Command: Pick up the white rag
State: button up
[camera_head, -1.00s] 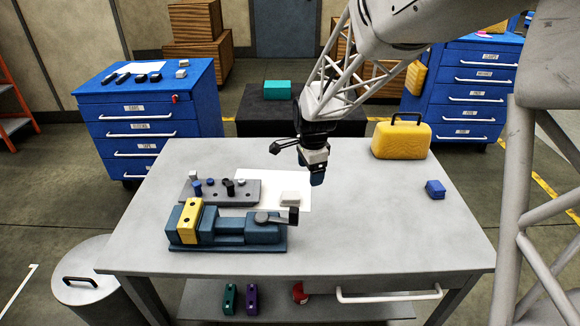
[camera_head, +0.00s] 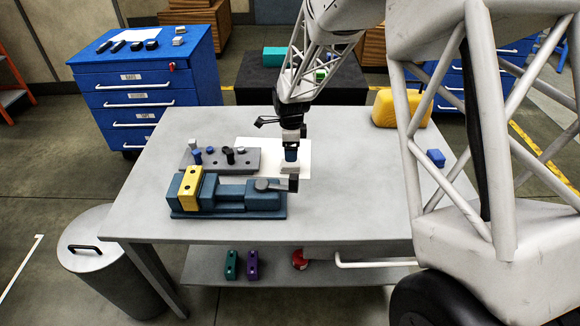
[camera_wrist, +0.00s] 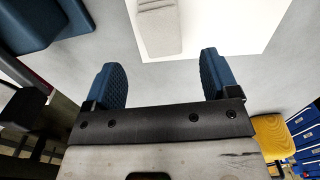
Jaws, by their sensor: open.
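The white rag (camera_head: 288,169) looks like a small folded off-white pad lying on a white sheet (camera_head: 246,143) on the grey table. My gripper (camera_head: 291,160) is just above the rag in the head view and hides part of it. In the wrist view my gripper (camera_wrist: 161,75) has its two blue fingers wide apart with nothing between them. There the rag (camera_wrist: 158,28) lies beyond the fingertips, roughly in line with the gap and cut off by the top edge. I cannot tell the exact height between fingers and rag.
A blue vise with a yellow block (camera_head: 190,188) stands at the front left, its handle end close to the gripper. A grey peg board (camera_head: 219,158) lies left of the sheet. A yellow case (camera_head: 383,108) and small blue block (camera_head: 436,157) are at the right. The table's right half is largely bare.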

aim_at(290, 164)
jog(key=shift+f, duration=1.25)
jog(key=shift+f, duration=0.1)
jog(key=shift+w+a+f, duration=0.1)
jog(key=shift+a+f, duration=0.05)
jog(key=shift+f, duration=2.35)
jog(key=c, duration=1.1)
jog(key=shift+r, duration=0.1)
jog(key=shift+r, duration=4.95)
